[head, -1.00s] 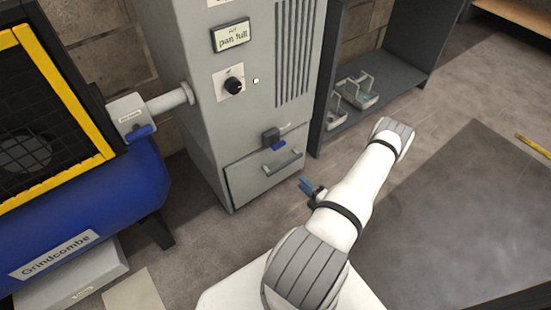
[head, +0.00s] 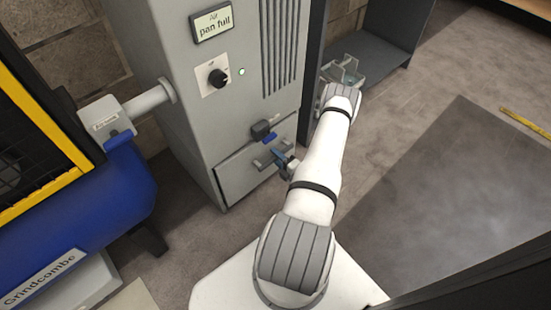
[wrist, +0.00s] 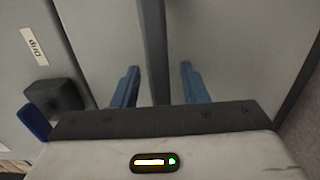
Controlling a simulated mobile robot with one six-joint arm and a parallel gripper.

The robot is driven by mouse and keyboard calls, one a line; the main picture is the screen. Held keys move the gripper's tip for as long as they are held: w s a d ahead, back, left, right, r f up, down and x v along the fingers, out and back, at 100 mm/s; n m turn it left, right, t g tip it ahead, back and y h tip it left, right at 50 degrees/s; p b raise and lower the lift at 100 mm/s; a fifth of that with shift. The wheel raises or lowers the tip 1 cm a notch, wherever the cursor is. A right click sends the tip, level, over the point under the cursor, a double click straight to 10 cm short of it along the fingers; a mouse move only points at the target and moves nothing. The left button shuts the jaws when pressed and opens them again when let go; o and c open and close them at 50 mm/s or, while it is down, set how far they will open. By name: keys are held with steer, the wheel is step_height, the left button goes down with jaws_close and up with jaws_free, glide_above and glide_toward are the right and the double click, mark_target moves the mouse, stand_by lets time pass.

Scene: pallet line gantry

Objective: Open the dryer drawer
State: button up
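The dryer (head: 185,80) is a tall grey cabinet with a drawer (head: 237,182) low on its front; the drawer looks closed. Its bar handle (head: 262,164) is partly hidden by my gripper in the head view. My gripper (head: 283,160) is at the drawer front. In the wrist view, my blue fingers (wrist: 160,85) are apart, one on each side of the handle bar (wrist: 153,45). Gaps show between the bar and both fingers. I cannot tell how deep the bar sits between them.
A dark valve (head: 262,128) with a blue lever sits just above the drawer, close to my gripper; it also shows in the wrist view (wrist: 55,97). A blue machine (head: 110,205) stands left. A dark shelf (head: 385,60) stands right. Floor before the drawer is partly clear.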

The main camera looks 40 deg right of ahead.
steer(key=shift+w, duration=0.1)
steer(key=shift+c, duration=0.6)
jaws_close()
